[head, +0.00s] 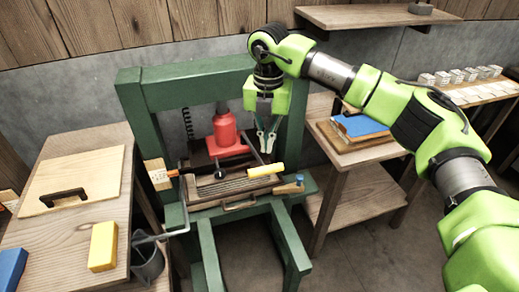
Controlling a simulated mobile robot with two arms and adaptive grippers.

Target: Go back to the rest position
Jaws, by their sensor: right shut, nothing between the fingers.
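My right arm comes in from the right side of the head view and reaches across to the green press frame. My right gripper (266,142) points down in front of the frame's right post, right of the red jack (225,128). Its fingers are shut and hold nothing. Below and left of it is a mould (235,184) with a yellow-handled part (264,170) on the press bed. My left gripper is not in view.
A green press frame (138,112) stands in the middle. A wooden table (58,235) at left carries a board with a black handle (75,187), a yellow block (103,246) and a blue block (10,268). A shelf with a blue item (362,125) stands at right.

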